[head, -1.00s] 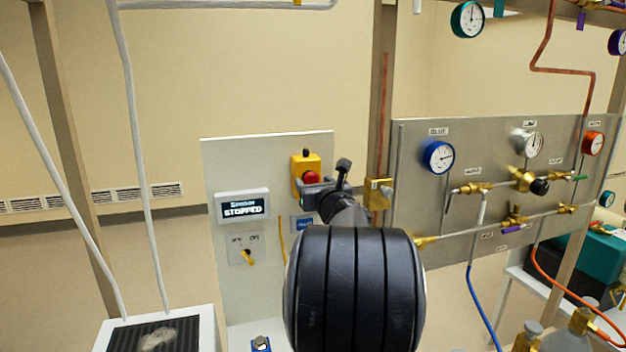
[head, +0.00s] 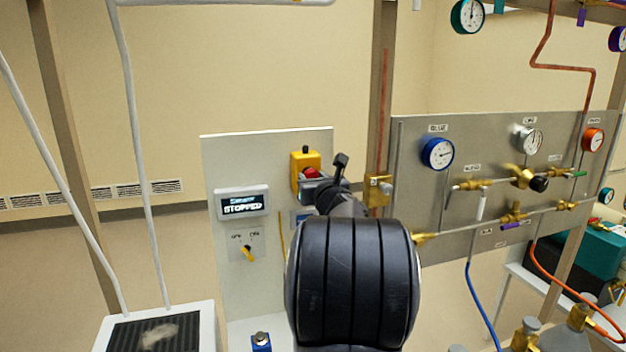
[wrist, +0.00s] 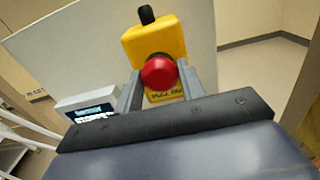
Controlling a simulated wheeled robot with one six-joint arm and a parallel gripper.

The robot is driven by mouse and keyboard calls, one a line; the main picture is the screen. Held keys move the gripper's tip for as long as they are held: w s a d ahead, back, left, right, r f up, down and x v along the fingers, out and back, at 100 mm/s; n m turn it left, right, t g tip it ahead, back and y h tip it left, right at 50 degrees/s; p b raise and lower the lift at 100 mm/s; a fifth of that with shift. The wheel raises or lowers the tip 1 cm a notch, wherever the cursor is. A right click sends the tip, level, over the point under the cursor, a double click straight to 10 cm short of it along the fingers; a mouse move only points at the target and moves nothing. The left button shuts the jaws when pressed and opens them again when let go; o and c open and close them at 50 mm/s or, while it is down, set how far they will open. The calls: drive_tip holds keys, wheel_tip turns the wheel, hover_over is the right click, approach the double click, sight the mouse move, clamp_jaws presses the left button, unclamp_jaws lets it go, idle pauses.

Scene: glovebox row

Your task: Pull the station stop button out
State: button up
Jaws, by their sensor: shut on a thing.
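The station stop button is a red knob (wrist: 159,72) on a yellow box (wrist: 152,40) fixed to a pale panel. In the head view the red knob (head: 311,173) shows only in part, with my gripper (head: 318,186) in front of its lower side. In the wrist view the two grey fingers of my gripper (wrist: 158,84) stand on either side of the red knob and are shut on it. The display (head: 242,204) on the panel, left of the button, reads STOPPED.
A small switch (head: 246,252) sits below the display. A brass block (head: 377,190) on a post is close to the right of my wrist. A steel gauge panel (head: 500,190) with valves and pipes stands farther right.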

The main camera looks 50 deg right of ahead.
clamp_jaws()
drive_tip(key=shift+b+v, duration=0.55)
drive_tip(key=shift+v, duration=0.25)
drive_tip(key=shift+f, duration=0.15)
drive_tip(key=o, duration=0.6)
unclamp_jaws()
drive_tip(key=shift+o, duration=0.6)
drive_tip(key=shift+s, duration=0.15)
drive_tip(key=shift+o, duration=1.3)
drive_tip(key=shift+a, duration=0.1)
